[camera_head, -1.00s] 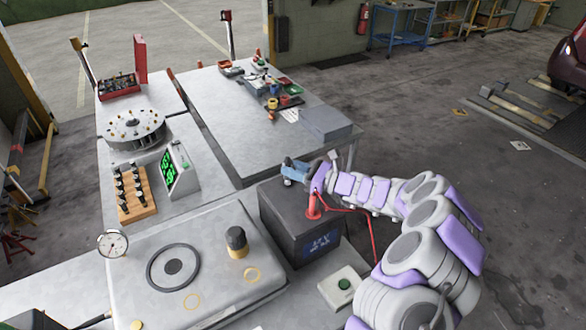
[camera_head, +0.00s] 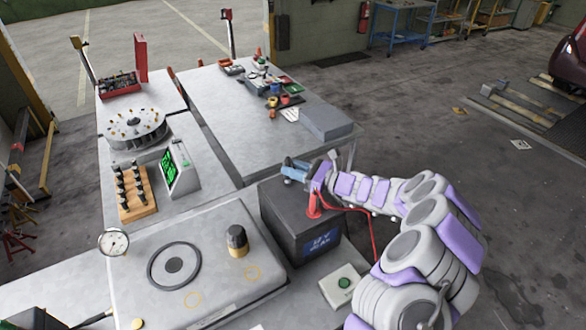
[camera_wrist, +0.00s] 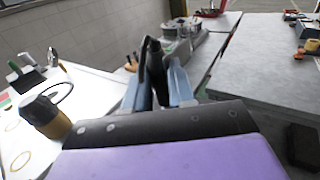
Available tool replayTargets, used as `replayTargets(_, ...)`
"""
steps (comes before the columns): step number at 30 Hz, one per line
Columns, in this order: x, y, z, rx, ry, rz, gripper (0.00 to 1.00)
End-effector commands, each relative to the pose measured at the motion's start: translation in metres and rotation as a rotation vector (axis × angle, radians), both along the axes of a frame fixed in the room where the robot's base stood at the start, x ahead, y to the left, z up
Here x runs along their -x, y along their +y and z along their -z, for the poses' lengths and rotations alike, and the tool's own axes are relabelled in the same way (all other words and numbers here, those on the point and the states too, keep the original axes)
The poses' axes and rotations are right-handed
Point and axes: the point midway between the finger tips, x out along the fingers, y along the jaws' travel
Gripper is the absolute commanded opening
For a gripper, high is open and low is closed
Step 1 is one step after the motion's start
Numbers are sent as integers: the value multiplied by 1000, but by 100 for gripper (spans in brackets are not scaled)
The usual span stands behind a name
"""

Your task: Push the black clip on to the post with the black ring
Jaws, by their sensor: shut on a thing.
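A dark battery box (camera_head: 283,222) with a blue label stands on the bench. A red clip (camera_head: 314,205) with a red cable sits on its top at the front right. My gripper (camera_head: 290,169), with blue fingers, is over the far left part of the battery top. In the wrist view my gripper (camera_wrist: 158,92) is shut on the black clip (camera_wrist: 154,66), which stands upright between the blue fingers. The post with the black ring cannot be made out; the gripper and clip seem to cover that area. I cannot tell whether the clip touches a post.
A grey machine with a black knob (camera_head: 237,241) is left of the battery. A green button box (camera_head: 343,285) is in front of it. A tester with a green screen (camera_head: 180,170) and a wooden rack (camera_head: 137,207) are further left. The back bench (camera_head: 237,130) holds several small parts.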

Motion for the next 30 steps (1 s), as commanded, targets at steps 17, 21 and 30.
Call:
replayTargets(17,0,-2,7,0,0,0,0)
replayTargets(21,0,-2,9,0,0,0,0)
replayTargets(30,0,-2,11,0,0,0,35)
